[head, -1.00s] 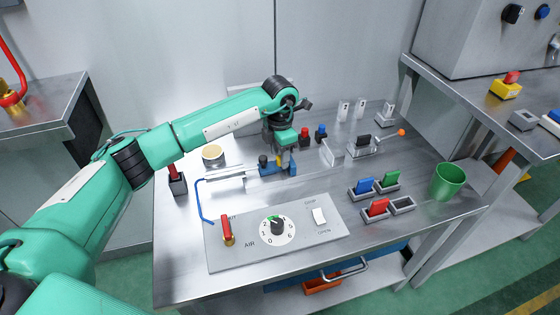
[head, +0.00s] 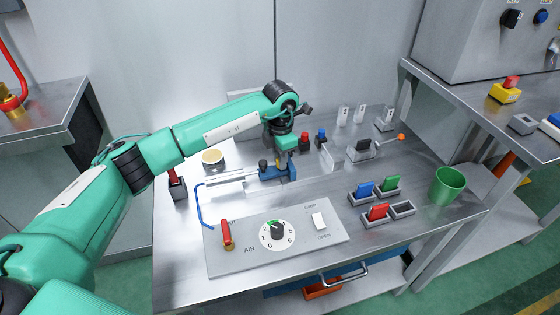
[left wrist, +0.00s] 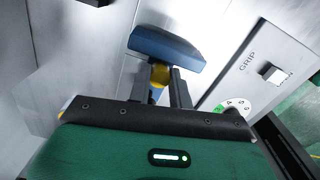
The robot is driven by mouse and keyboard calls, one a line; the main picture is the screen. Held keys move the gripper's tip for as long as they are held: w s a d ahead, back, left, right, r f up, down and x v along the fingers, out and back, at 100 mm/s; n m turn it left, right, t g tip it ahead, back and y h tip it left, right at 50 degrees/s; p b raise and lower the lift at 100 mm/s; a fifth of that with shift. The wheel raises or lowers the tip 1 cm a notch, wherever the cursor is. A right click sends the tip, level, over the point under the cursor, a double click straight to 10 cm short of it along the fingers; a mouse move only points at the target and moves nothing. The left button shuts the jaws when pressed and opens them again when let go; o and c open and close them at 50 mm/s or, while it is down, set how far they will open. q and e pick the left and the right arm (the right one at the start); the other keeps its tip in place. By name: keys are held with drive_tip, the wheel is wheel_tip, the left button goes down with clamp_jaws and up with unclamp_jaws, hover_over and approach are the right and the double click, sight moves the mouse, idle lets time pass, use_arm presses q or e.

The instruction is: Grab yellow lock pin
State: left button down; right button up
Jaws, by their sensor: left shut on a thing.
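The yellow lock pin (left wrist: 160,74) shows in the left wrist view as a small yellow piece between the two dark fingers. My left gripper (left wrist: 164,78) is shut on it. Just beyond the fingertips is a blue block (left wrist: 167,48), close to the pin. In the head view my left gripper (head: 282,159) points down at the blue block (head: 279,173) on the bench, and the pin is mostly hidden by the fingers. I cannot tell whether the pin still sits in the block. My right gripper is in neither view.
A grey control panel (head: 300,252) with a red lever and a dial lies at the bench front. Red and blue knobbed parts (head: 304,142) stand close right of the gripper. Coloured pieces in holders and a green cup (head: 447,186) are further right.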

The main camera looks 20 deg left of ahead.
use_arm(q)
wheel_tip(320, 180, up, 19)
idle(0.4)
